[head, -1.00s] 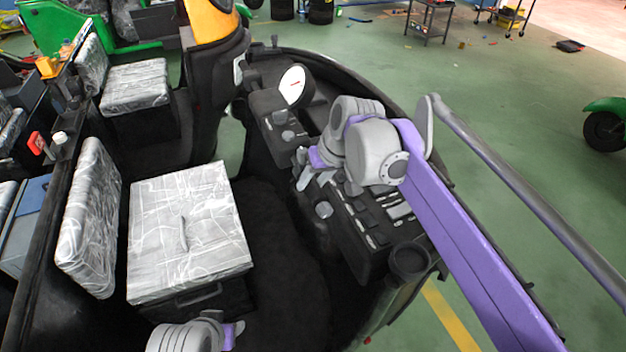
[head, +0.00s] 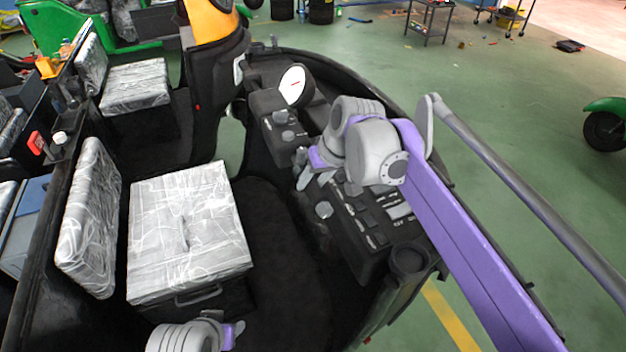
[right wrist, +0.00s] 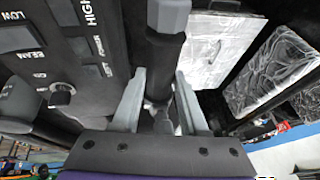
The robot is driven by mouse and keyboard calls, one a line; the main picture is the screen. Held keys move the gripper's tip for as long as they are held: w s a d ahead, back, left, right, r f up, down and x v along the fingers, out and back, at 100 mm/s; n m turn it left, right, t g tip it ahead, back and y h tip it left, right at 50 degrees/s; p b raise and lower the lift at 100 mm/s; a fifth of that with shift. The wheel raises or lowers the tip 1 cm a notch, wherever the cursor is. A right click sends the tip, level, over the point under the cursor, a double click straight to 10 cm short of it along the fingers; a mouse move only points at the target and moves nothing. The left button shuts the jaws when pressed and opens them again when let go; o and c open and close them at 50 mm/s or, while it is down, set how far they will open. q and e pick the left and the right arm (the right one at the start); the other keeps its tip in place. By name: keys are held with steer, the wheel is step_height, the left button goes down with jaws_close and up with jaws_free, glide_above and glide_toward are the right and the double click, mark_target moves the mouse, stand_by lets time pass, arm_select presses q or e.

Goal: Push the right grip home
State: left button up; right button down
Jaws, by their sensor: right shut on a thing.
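The right grip (right wrist: 163,60) is a dark upright cylinder with a pale grey piece at its top edge in the right wrist view. My right gripper (right wrist: 160,82) has one finger on each side of it and is shut on it. In the head view my right gripper (head: 311,180) is over the dark control console, and my wrist partly hides the grip there. Whether the grip is fully seated cannot be told. My left gripper (head: 232,335) is at the bottom edge beside the front seat, mostly out of frame, and its fingers are not clear.
The black console (head: 370,220) has labelled switches and knobs, with a round gauge (head: 294,86) above them. A plastic-wrapped seat (head: 190,225) stands to the left. A grey rail (head: 530,190) runs along the right.

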mark_target(305, 166)
steer(key=shift+w+a+r, duration=0.1)
steer(key=shift+w+a, duration=0.05)
steer(key=shift+w, duration=0.15)
steer(key=w, duration=0.1)
steer(key=w+a+p, duration=0.1)
steer(key=w, duration=0.2)
steer(key=shift+a, duration=0.25)
steer(key=shift+s, duration=0.15)
steer(key=c, duration=0.8)
jaws_free()
steer(key=shift+c, duration=0.2)
steer(key=o, duration=0.4)
